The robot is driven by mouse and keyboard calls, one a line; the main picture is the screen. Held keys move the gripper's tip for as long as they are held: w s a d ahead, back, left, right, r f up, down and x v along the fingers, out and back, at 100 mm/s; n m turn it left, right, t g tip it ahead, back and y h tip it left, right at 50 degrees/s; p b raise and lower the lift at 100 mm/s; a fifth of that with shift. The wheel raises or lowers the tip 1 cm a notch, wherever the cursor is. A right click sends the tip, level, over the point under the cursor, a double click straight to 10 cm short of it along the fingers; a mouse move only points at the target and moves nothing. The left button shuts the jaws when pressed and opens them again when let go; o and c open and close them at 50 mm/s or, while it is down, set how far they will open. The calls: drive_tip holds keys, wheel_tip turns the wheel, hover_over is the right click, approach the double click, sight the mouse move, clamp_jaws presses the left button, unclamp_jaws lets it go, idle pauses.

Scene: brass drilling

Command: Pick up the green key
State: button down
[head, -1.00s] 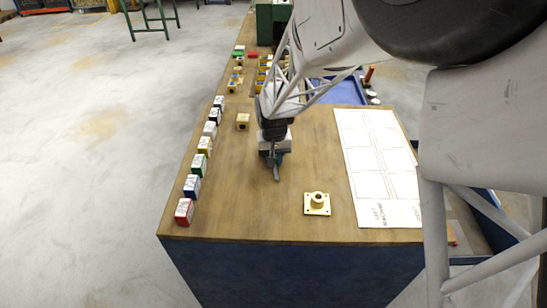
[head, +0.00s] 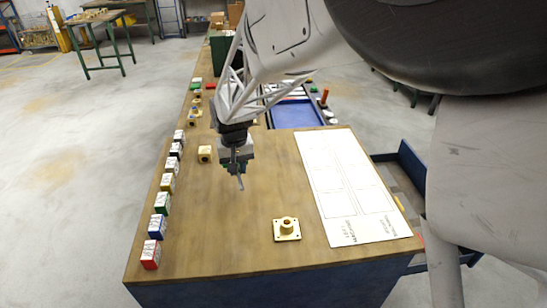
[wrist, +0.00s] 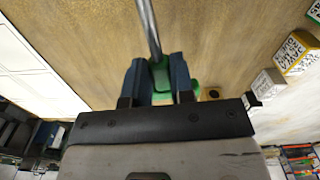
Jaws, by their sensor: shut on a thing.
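The green key (wrist: 151,28) has a green grip and a long thin metal shaft. My gripper (wrist: 158,75) is shut on its green grip, with a blue-grey finger on each side. In the wrist view the shaft points up past the fingertips, over the wooden bench top. In the head view my gripper (head: 237,160) is above the bench, left of its middle, with the shaft (head: 240,182) hanging down below. The green grip is mostly hidden there by the fingers. The shaft's tip appears clear of the bench, but its exact height is hard to tell.
A brass flanged piece (head: 287,229) stands near the bench's front edge. A small brass-coloured block (head: 205,153) is left of my gripper. Several labelled coloured blocks (head: 157,226) line the left edge. A white printed sheet (head: 350,190) lies at right. The bench middle is clear.

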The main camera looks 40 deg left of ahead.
drive_tip(key=shift+r, duration=0.8)
